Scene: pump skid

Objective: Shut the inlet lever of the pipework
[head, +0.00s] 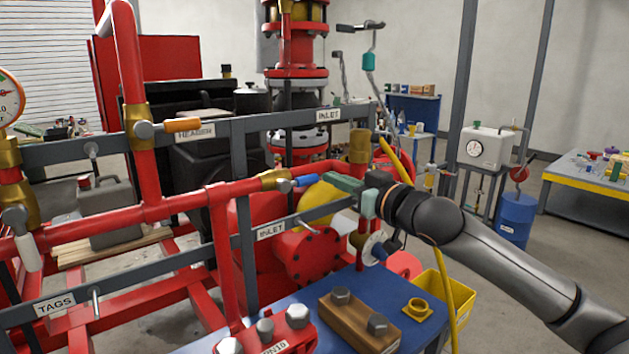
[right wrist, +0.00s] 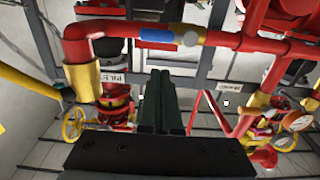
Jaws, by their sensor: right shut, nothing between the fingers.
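The inlet lever (head: 306,181) has a blue handle and sits by a brass valve body (head: 275,179) on the red pipe, between two INLET labels. In the right wrist view the blue handle (right wrist: 157,36) lies along the red pipe, left of a round grey hub (right wrist: 190,37). My right gripper (head: 330,178) has green fingers, which are shut and empty, just right of the blue handle in the head view. In the right wrist view its fingertips (right wrist: 160,74) show below the handle; I cannot tell whether they touch it. My left gripper is not in view.
An orange HEADER lever (head: 183,125) and a white-handled lever (head: 28,252) are on other pipes. A grey label rail (head: 290,118) crosses behind the inlet pipe. A yellow hose (head: 408,170) hangs near my right wrist. A blue bench (head: 345,285) with bolted parts stands below.

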